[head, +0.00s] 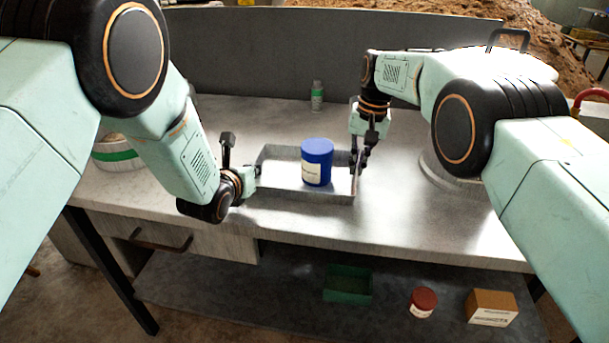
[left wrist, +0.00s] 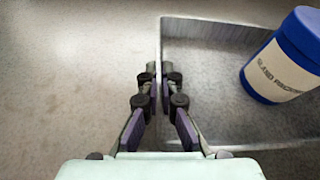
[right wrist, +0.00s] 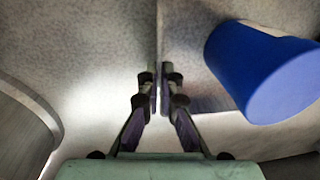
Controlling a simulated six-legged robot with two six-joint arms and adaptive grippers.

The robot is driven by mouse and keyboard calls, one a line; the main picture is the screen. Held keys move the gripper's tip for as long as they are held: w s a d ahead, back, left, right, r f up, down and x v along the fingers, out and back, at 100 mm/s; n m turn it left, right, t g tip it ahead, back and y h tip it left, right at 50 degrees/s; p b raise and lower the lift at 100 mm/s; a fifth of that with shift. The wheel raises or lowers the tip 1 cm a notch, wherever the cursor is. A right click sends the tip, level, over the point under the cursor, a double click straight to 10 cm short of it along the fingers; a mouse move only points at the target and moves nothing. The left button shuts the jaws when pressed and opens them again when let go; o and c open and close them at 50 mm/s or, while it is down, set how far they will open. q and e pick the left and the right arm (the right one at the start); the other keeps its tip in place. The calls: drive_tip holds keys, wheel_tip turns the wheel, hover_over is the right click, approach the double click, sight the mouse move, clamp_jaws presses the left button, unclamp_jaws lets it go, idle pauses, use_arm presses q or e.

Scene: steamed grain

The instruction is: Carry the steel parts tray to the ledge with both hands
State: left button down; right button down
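The steel parts tray (head: 284,174) is a shallow grey tray at the middle of the worktop in the head view. A blue canister (head: 317,162) with a pale label stands in its right half. My left gripper (head: 252,178) is at the tray's left end, and its fingers (left wrist: 159,72) are closed on the left wall in the left wrist view. My right gripper (head: 358,165) is at the right end, and its fingers (right wrist: 158,76) are closed on the right wall in the right wrist view. I cannot tell whether the tray touches the worktop.
The light worktop (head: 420,222) has free room in front and to the right. A green bottle (head: 317,97) stands behind the tray before a grey panel (head: 270,45). A green bin (head: 347,284), a red-lidded jar (head: 423,302) and a cardboard box (head: 491,308) sit on the lower shelf.

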use_arm(q)
drive_tip(key=shift+w+r, duration=0.1)
drive_tip(key=shift+r, duration=0.1)
use_arm(e)
drive_tip(key=shift+w+r, duration=0.1)
drive_tip(key=shift+r, duration=0.1)
idle(0.3)
